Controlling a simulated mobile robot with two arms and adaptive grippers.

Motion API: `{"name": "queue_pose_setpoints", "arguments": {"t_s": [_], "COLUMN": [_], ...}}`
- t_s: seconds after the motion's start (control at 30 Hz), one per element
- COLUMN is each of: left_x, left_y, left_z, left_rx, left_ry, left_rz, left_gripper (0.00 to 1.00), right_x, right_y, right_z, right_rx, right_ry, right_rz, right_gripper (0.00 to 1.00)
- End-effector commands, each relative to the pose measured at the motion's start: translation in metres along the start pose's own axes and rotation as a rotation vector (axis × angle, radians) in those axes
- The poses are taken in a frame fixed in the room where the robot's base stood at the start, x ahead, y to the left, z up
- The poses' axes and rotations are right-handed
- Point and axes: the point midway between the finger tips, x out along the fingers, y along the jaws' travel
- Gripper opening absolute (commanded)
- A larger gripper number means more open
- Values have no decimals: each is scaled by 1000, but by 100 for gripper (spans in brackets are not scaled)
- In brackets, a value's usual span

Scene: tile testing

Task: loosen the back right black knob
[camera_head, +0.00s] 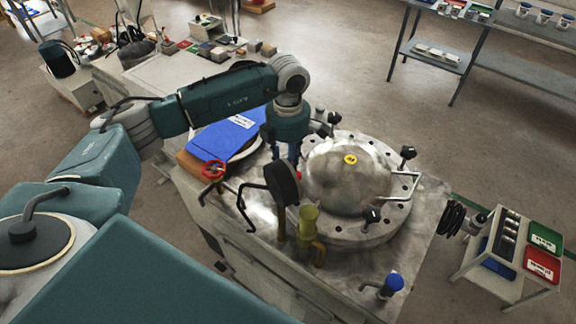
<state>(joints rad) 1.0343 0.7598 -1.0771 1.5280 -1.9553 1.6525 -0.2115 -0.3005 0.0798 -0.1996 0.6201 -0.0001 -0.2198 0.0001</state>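A round metal vessel lid (347,175) with a domed top and yellow label sits on the metal table. Black knobs stand around its flange. The back right black knob (408,153) is at the right rear of the rim, clear of my arm. Another black knob (334,117) is at the back, and one (372,215) at the front right. My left arm comes in from the left, its wrist bent down to the left of the dome. My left gripper (288,155) is partly hidden behind a black disc, so its fingers are unclear. My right gripper is not in view.
The black disc (283,184) and a yellow-green fitting (308,220) stand at the lid's left front. A metal handle (405,186) is at its right. A blue-topped valve (393,283) is at the front. A cart (497,262) with bins stands right.

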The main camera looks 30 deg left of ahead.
Motion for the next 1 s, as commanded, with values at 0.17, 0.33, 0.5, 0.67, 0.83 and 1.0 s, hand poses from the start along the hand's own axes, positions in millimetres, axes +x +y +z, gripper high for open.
{"name": "queue_pose_setpoints", "arguments": {"t_s": [0.17,0.33,0.5,0.67,0.83,1.0], "left_x": [1,1,0,-1,-1,-2], "left_y": [1,1,1,1,1,1], "left_z": [1,0,0,0,0,1], "left_rx": [-170,-329,-474,-585,-670,-722], "left_ry": [-3,-2,-3,-2,-3,-4], "left_rz": [4,3,2,2,2,2], "left_gripper": [7,7,7,7,7,7], "right_x": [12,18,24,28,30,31], "right_y": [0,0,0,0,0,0], "right_z": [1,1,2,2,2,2], "right_rx": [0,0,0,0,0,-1], "right_ry": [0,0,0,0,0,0], "right_rz": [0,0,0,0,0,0], "right_gripper": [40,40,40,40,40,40]}}
